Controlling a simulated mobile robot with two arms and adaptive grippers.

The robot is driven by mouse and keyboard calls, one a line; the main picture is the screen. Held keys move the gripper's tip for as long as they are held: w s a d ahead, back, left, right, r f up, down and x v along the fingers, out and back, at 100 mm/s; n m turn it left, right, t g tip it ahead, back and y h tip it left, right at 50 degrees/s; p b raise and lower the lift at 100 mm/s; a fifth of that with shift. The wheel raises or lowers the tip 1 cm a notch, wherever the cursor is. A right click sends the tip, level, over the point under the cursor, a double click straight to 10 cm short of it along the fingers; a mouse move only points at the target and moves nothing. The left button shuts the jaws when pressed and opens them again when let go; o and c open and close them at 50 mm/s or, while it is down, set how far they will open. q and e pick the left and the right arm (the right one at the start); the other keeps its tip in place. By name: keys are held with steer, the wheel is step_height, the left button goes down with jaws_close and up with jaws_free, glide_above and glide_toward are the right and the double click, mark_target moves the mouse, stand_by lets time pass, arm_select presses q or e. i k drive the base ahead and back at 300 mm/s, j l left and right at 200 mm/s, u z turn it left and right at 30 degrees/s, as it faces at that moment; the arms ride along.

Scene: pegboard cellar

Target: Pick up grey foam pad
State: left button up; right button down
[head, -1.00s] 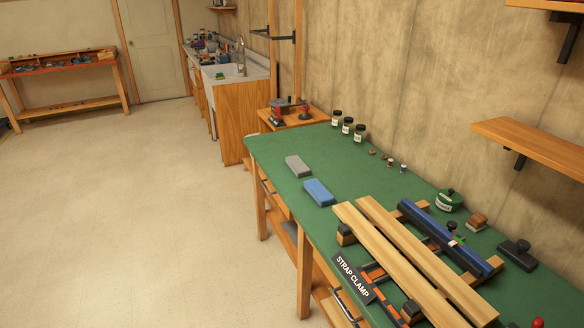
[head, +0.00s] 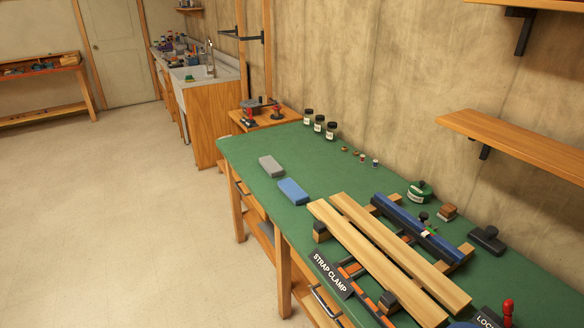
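The grey foam pad (head: 271,166) lies flat on the green top of the workbench (head: 262,210), near its far end and close to the left edge. A blue pad (head: 293,191) of similar shape lies just nearer to me, apart from it. Nothing covers the grey pad. Neither of my grippers shows in the head view.
Two wooden boards (head: 375,262) and a blue clamp bar (head: 418,229) fill the near bench. Several jars (head: 319,123) stand along the wall side. A wooden shelf (head: 520,143) juts from the wall at right. The floor (head: 120,220) left of the bench is clear.

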mark_target(271, 166)
steer(key=i+j+z, duration=0.15)
steer(key=z, duration=0.35)
steer(key=i+j+z, duration=0.1)
steer(key=z, duration=0.35)
steer(key=j+z, duration=0.25)
steer(key=z, duration=0.25)
steer(key=i+j+z, duration=0.1)
steer(key=j+z, duration=0.15)
steer(key=j, duration=0.55)
steer(key=j+z, duration=0.25)
steer(key=j, duration=0.55)
steer(key=j+z, duration=0.3)
steer(key=j, duration=0.5)
steer(key=k+j+z, duration=0.25)
steer(key=j, duration=0.5)
steer(key=i+j, duration=0.05)
steer(key=i, duration=0.05)
